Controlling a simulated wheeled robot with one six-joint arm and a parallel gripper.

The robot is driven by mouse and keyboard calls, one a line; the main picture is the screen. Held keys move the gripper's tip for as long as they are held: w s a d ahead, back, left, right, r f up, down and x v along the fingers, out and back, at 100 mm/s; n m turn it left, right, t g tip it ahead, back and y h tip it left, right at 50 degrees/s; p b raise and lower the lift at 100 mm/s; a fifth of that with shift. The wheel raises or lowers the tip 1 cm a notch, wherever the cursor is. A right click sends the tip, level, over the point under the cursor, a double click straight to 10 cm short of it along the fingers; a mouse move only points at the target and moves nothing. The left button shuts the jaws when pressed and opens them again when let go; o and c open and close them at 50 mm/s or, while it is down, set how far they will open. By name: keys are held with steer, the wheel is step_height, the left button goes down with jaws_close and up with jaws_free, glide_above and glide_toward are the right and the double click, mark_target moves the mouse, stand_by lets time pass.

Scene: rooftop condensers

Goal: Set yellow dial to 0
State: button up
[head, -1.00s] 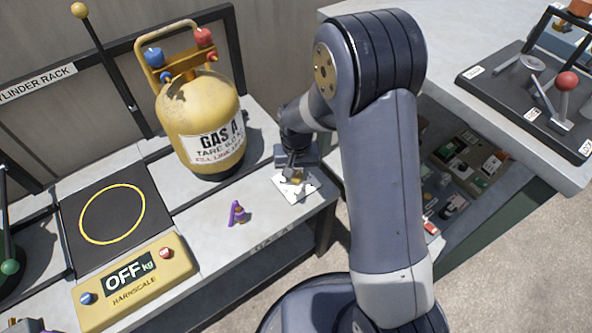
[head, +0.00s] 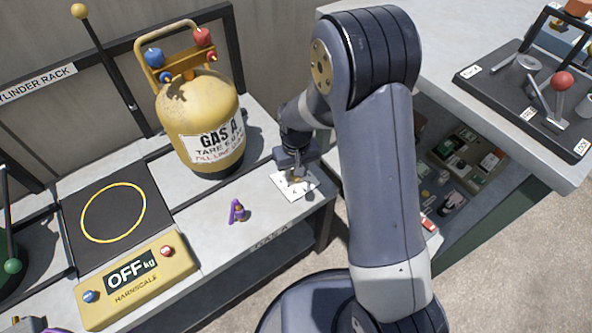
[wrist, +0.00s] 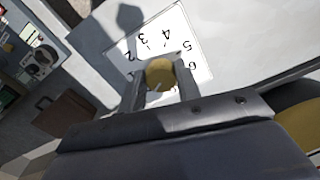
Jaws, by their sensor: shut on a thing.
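The yellow dial (wrist: 160,72) sits between the two fingers of my gripper (wrist: 166,90) in the wrist view, and the fingers are shut on it. A white card (wrist: 190,48) with printed numbers surrounds the dial; 3, 4, 5 and 6 can be read. The dial's pointer and the 0 cannot be made out. In the head view my gripper (head: 293,175) is down over the white card (head: 302,186) at the right end of the bench, and it hides the dial there.
A yellow GAS A cylinder (head: 205,115) stands just left of my gripper. A small purple and tan object (head: 238,212) lies on the bench. A yellow scale panel (head: 135,280) reads OFF. A lever board (head: 530,95) is on the right-hand table.

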steer(key=o, duration=1)
steer(key=shift+c, duration=0.2)
steer(key=shift+r, duration=0.1)
step_height(320, 180, up, 11)
steer(key=p, duration=0.3)
steer(key=shift+f, duration=0.2)
step_height(320, 180, down, 11)
steer(key=b, duration=0.3)
steer(key=shift+r, duration=0.1)
